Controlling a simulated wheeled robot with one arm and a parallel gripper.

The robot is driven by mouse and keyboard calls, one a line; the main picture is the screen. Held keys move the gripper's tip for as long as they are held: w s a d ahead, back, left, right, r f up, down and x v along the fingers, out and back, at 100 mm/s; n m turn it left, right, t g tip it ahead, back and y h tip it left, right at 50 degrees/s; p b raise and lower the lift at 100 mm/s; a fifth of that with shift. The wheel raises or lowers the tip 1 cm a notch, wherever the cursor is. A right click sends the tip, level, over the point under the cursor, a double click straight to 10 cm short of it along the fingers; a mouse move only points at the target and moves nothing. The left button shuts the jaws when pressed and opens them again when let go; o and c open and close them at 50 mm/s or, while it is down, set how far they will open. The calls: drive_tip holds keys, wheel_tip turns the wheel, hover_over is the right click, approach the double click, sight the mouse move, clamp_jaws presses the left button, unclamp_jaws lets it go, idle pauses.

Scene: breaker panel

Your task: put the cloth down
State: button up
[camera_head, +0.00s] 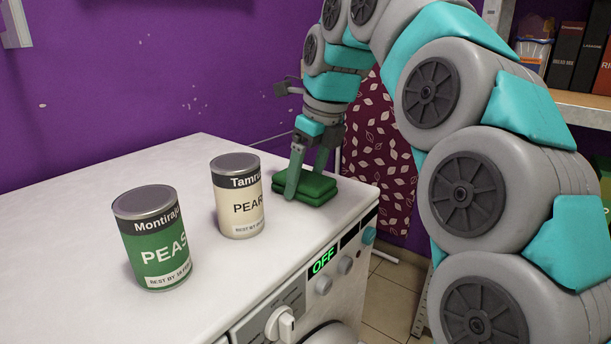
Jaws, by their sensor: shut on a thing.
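The cloth (318,190) is a folded green pad at the right end of the white top of an appliance. My gripper (305,184) points down over it with its fingers at the cloth. The gripper is shut on the cloth, and the fingers cover part of it. The cloth looks to be at or very close to the white surface (85,205); I cannot tell whether its whole underside touches.
A cream can of pears (238,205) stands just left of the gripper. A green can of peas (152,248) stands further left and nearer. The appliance front has a dial (281,324) and an OFF display (323,261). A shelf (580,104) is at the right. The back left of the top is clear.

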sight(306, 177)
drive_tip(key=shift+f, duration=0.15)
drive_tip(key=o, duration=1.3)
drive_tip(key=shift+v, duration=1.2)
drive_tip(key=p+v, duration=0.2)
drive_tip(key=v, duration=0.1)
drive_tip(key=shift+r, duration=0.3)
drive_tip(key=s+d+b, duration=0.2)
drive_tip(key=s+d, duration=0.5)
drive_tip(key=d, duration=0.2)
drive_tip(key=shift+f, duration=0.3)
drive_tip(key=shift+s+d, duration=0.15)
